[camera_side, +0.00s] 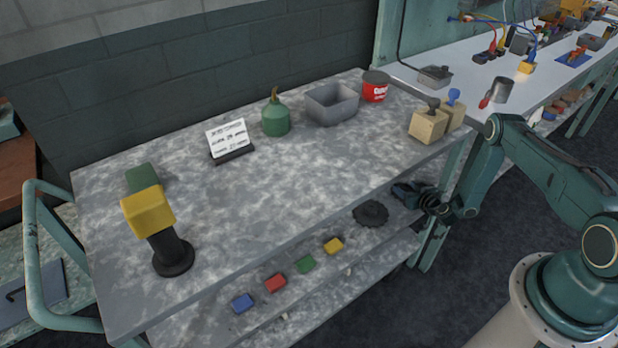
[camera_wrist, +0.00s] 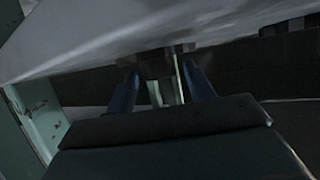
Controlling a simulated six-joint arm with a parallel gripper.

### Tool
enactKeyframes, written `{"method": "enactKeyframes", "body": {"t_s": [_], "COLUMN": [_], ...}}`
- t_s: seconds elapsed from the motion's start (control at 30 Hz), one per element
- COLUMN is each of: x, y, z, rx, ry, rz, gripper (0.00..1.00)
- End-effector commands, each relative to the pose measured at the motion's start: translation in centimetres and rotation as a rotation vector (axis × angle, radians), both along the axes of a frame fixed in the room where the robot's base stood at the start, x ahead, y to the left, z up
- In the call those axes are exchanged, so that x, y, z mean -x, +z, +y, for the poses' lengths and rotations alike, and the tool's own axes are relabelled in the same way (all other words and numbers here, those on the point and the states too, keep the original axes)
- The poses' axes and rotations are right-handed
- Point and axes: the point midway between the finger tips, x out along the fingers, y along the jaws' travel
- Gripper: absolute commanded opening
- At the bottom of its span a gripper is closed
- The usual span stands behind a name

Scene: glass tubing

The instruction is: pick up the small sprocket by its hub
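A dark toothed sprocket (camera_side: 370,213) lies flat on the lower shelf, towards its right end, in the side view. A raised centre shows on it, but detail is too small to make out. My gripper (camera_side: 402,192) is just to the right of the sprocket, by the table's right leg and below the tabletop edge, apart from the sprocket. In the wrist view my gripper (camera_wrist: 162,88) has its two dark blue fingers apart, with pale upright strips seen between them. The sprocket cannot be made out in the wrist view.
The mottled tabletop (camera_side: 300,185) overhangs the shelf. Blue (camera_side: 242,303), red (camera_side: 275,283), green (camera_side: 305,264) and yellow (camera_side: 334,246) blocks line the shelf left of the sprocket. A green leg (camera_side: 437,235) stands close to my gripper; it also shows in the wrist view (camera_wrist: 35,110).

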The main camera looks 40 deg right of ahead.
Motion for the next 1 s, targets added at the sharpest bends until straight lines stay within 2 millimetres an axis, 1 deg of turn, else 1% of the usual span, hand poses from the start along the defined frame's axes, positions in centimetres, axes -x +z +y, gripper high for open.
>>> {"method": "enactKeyframes", "body": {"t_s": [0.03, 0.17, 0.2, 0.23, 0.5, 0.67, 0.87, 1.0], "x": [0.0, 0.0, 0.0, 0.0, 0.0, -0.1, -0.1, -0.1], "y": [0.0, 0.0, 0.0, 0.0, 0.1, 0.7, 2.4, 4.1], "z": [0.0, 0.0, 0.0, 0.0, 0.0, -0.1, -0.1, -0.1], "rx": [0.000, 0.000, 0.000, 0.000, 0.001, 0.001, 0.001, 0.001], "ry": [0.000, 0.000, 0.000, 0.000, -0.001, -0.001, -0.001, -0.001], "rz": [0.000, 0.000, 0.000, 0.000, -0.002, -0.002, -0.003, -0.003], "gripper": [0.42, 0.17, 0.09, 0.04, 0.04, 0.04, 0.04, 0.04]}}
